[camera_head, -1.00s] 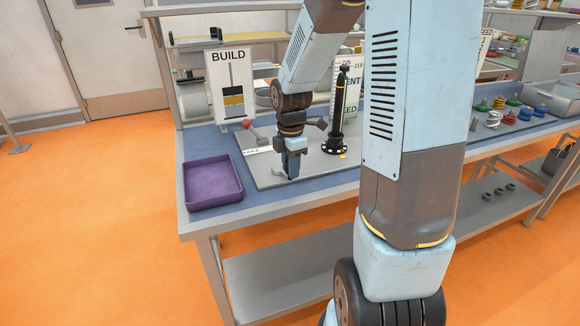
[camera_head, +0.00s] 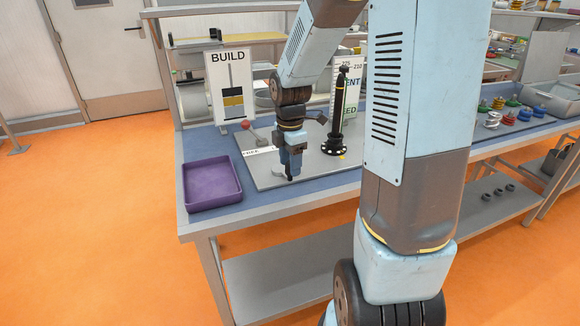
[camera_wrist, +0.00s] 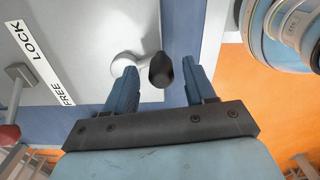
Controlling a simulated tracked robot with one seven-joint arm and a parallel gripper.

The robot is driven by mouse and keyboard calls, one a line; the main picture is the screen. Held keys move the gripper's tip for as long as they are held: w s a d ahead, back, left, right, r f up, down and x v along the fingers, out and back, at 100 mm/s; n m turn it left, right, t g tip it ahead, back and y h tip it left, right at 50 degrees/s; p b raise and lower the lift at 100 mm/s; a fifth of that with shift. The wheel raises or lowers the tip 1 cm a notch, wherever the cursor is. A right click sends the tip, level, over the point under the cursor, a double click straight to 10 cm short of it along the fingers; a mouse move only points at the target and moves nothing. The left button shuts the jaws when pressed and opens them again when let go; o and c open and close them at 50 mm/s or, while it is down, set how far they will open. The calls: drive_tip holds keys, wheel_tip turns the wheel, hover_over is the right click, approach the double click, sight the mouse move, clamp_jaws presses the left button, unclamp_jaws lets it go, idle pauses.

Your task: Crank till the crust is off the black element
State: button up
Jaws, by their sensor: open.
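My gripper (camera_wrist: 160,78) is open in the wrist view. A dark crank knob (camera_wrist: 161,70) shows between its fingertips, with a gap on both sides. A pale crank arm joins the knob to a round grey hub (camera_wrist: 124,66) on the plate. In the head view my gripper (camera_head: 291,176) is low over the front of the grey plate, next to the pale crank (camera_head: 278,171), which it partly hides. A tall black post (camera_head: 338,112) on a round black flange, perhaps the black element, stands upright behind and right. I cannot make out crust on it.
A red-balled lever (camera_head: 247,125) sits by the LOCK/FREE label (camera_wrist: 38,62). A BUILD gauge (camera_head: 231,85) with black and yellow bands stands behind. A purple tray (camera_head: 212,205) lies at left on the bench. Coloured parts (camera_head: 511,115) stand at the right.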

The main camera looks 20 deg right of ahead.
wheel_tip(320, 180, up, 12)
idle(0.4)
idle(1.4)
